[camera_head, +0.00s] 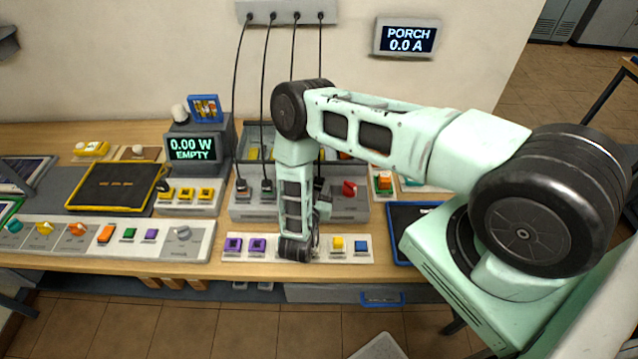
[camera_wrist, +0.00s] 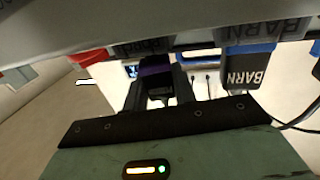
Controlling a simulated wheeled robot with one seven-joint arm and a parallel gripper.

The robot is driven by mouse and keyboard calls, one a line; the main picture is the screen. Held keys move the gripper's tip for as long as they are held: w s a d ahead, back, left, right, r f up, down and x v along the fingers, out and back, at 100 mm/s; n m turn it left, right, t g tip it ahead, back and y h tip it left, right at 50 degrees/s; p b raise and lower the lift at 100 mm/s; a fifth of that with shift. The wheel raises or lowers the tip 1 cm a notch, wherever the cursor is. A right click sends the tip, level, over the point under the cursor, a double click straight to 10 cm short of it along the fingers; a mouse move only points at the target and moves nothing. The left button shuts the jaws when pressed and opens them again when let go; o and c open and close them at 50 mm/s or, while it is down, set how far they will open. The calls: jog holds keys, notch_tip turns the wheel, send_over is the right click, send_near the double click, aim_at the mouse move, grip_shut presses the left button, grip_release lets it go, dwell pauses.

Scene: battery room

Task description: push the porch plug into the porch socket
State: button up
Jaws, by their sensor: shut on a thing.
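My gripper (camera_wrist: 158,98) is shut on a dark piece with a purple band (camera_wrist: 155,70), seen between its two black fingers in the wrist view. No label on the held piece is readable, so I cannot tell whether it is the porch plug. The porch display (camera_head: 407,39) on the wall reads 0.0 A.
A blue-banded piece marked BARN (camera_wrist: 246,72) is close to the right of my gripper in the wrist view. In the head view, several black cables hang from a wall box (camera_head: 286,12) to a grey block (camera_head: 350,207). A blue-edged tray (camera_head: 398,247) lies right.

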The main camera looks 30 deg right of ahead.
jog(key=shift+f+b, duration=0.55)
jog(key=shift+f, duration=0.1)
jog(key=o, duration=0.7)
jog(key=shift+v, duration=1.1)
jog(key=shift+p+v, duration=0.85)
jog(key=shift+v, duration=3.55)
